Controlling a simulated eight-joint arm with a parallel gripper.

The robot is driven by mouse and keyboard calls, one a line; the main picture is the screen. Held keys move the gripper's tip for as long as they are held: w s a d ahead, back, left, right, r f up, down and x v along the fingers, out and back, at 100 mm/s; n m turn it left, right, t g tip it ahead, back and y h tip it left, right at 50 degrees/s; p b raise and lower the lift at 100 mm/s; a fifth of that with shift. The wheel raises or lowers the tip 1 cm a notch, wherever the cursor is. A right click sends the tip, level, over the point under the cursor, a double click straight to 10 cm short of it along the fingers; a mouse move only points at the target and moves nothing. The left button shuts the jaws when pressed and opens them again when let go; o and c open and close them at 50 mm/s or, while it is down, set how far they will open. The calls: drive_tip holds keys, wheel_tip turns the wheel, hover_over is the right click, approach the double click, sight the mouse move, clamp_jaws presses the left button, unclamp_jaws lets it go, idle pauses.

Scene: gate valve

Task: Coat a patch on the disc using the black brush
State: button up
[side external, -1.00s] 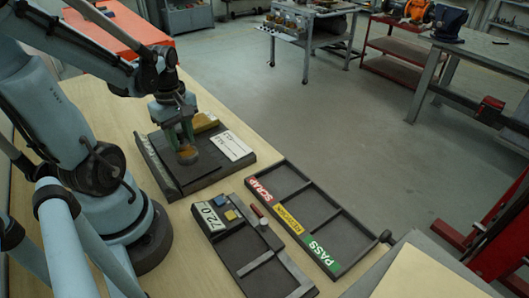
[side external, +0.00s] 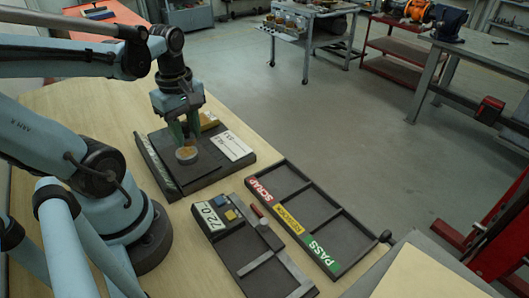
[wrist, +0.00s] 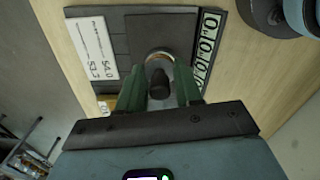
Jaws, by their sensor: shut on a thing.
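The disc (side external: 187,155) is a small round grey piece with a tan patch of top surface showing. It lies on the dark plate (side external: 185,178) on the bench. In the wrist view the disc's pale rim (wrist: 158,54) shows just beyond my fingers. My gripper (side external: 186,139), with green fingers, is low over the disc. In the wrist view my gripper (wrist: 161,82) is shut on a dark, rounded thing, apparently the black brush (wrist: 160,84), seen end-on. The brush's lower end is hidden, so I cannot tell whether it touches the disc.
A yellow block (side external: 208,120) and a white label (side external: 231,146) sit beside the disc on the plate. A sorting tray (side external: 318,218) marked SCRAP, REWORK and PASS lies to the right. A second divided tray (side external: 250,250) with a numbered display stands in front.

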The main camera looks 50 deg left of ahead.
sight(184, 123)
drive_tip(key=shift+r, duration=1.7)
drive_tip(key=shift+a, duration=0.1)
